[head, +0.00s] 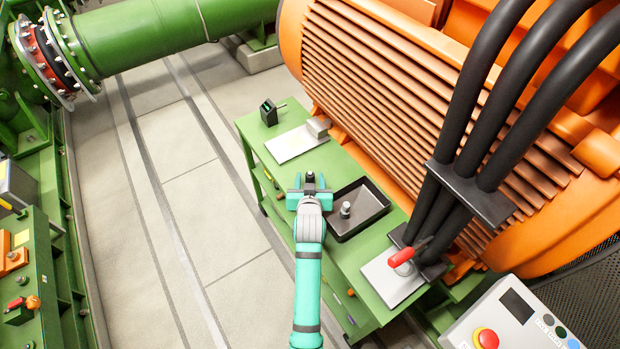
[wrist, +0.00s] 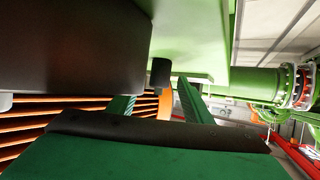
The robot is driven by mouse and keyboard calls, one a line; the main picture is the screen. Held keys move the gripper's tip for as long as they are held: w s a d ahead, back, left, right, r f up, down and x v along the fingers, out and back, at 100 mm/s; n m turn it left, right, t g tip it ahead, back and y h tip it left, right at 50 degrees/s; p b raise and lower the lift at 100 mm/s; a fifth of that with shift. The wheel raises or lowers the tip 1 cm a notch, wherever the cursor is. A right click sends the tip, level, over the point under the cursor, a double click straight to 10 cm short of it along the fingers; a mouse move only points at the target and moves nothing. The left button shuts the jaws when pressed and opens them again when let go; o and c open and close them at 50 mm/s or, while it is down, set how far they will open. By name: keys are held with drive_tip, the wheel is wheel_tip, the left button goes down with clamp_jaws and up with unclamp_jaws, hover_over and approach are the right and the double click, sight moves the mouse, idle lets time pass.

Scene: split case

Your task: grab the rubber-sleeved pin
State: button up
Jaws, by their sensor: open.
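The rubber-sleeved pin looks to be the small dark upright piece (head: 310,177) by the bench's left edge, partly hidden by my gripper. In the wrist view a short dark cylinder (wrist: 160,72) shows against the green bench, between the lines of my two fingers. My gripper (head: 309,184) is open, with one teal finger on each side of the dark piece in the head view. The fingers also show in the wrist view (wrist: 155,95). I see no finger closed on it; whether either touches it I cannot tell.
A black tray (head: 372,222) with a grey upright piece (head: 345,209) stands right of my gripper. Behind are a white plate with a grey block (head: 317,127) and a dark device (head: 268,112). A red-handled switch (head: 405,255) is in front. The orange motor (head: 390,90) borders the green bench.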

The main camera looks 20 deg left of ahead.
drive_tip(key=shift+x, duration=1.05)
drive_tip(key=c, duration=1.2)
drive_tip(key=shift+o, duration=0.2)
drive_tip(key=shift+r, duration=0.15)
